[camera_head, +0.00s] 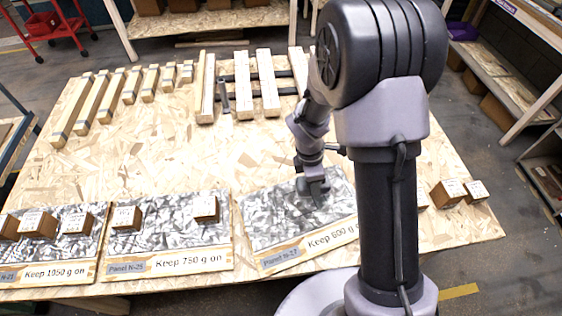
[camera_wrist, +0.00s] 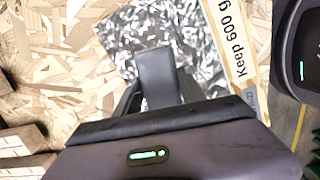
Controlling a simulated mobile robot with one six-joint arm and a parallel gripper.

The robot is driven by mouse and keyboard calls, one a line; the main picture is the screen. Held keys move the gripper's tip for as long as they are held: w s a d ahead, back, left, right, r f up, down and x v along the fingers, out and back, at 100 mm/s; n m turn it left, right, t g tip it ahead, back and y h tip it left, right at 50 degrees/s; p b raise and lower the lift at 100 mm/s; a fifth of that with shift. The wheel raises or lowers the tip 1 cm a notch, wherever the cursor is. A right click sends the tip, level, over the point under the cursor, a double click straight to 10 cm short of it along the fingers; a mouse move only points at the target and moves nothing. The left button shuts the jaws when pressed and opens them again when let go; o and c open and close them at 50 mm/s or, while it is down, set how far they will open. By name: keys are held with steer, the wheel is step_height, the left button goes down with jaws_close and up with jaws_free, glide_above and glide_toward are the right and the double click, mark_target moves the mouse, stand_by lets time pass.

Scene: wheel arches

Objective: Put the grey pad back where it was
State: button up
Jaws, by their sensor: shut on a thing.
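The grey pad (camera_wrist: 157,74) is a plain dark grey block held between the two dark fingers of my gripper (camera_wrist: 158,95) in the wrist view. In the head view my gripper (camera_head: 314,188) points down over the mottled silver surface of the right panel (camera_head: 275,215), labelled "Keep 600 g on". The panel also shows in the wrist view (camera_wrist: 208,62). It sits slightly turned against the panels to its left. I cannot tell whether the pad touches the panel. My arm hides part of the panel's right side.
The middle panel (camera_head: 165,245), "Keep 750 g on", and left panel (camera_head: 60,252), "Keep 1050 g on", carry small labelled wooden blocks. More blocks (camera_head: 448,193) stand right of my arm. Wooden bars (camera_head: 100,95) lie along the back. The table's middle (camera_head: 165,150) is clear.

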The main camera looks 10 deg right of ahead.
steer(key=w+b, duration=0.1)
steer(key=w, duration=0.3)
steer(key=w+f, duration=0.1)
steer(key=w, duration=0.3)
steer(key=w+a+b, duration=0.1)
steer(key=w, duration=0.3)
steer(key=shift+w+f+b, duration=0.15)
steer(key=shift+w+b, duration=0.15)
steer(key=shift+w, duration=0.05)
step_height(320, 180, down, 4)
steer(key=shift+r+b, duration=0.15)
steer(key=shift+b, duration=0.9)
steer(key=shift+r, duration=0.15)
steer(key=o, duration=1)
steer(key=shift+o, duration=0.2)
